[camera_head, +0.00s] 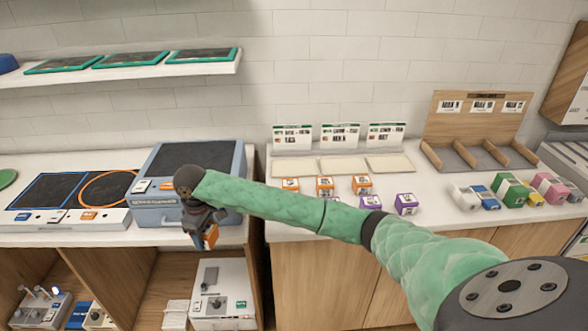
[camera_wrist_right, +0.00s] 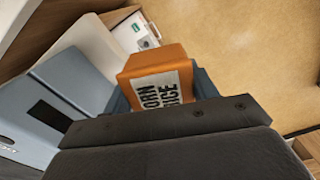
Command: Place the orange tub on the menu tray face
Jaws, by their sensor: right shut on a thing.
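My right gripper (camera_head: 205,228) is shut on an orange tub (camera_head: 211,236). It holds the tub in front of the blue-grey box, near the counter's front edge. In the wrist view the orange tub (camera_wrist_right: 160,85) shows a white label with black print, partly hidden by the gripper. Three menu cards (camera_head: 340,136) stand upright at the back of the counter, each with a pale flat face (camera_head: 340,167) in front. I cannot tell which one is the menu tray face. My left gripper is not in view.
Several orange (camera_head: 325,186) and purple tubs (camera_head: 406,204) stand before the pale faces. A wooden divided rack (camera_head: 478,120) and coloured boxes (camera_head: 508,187) are at the right. The blue-grey box (camera_head: 227,165) stands left, with a gap between it and the right-hand counter.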

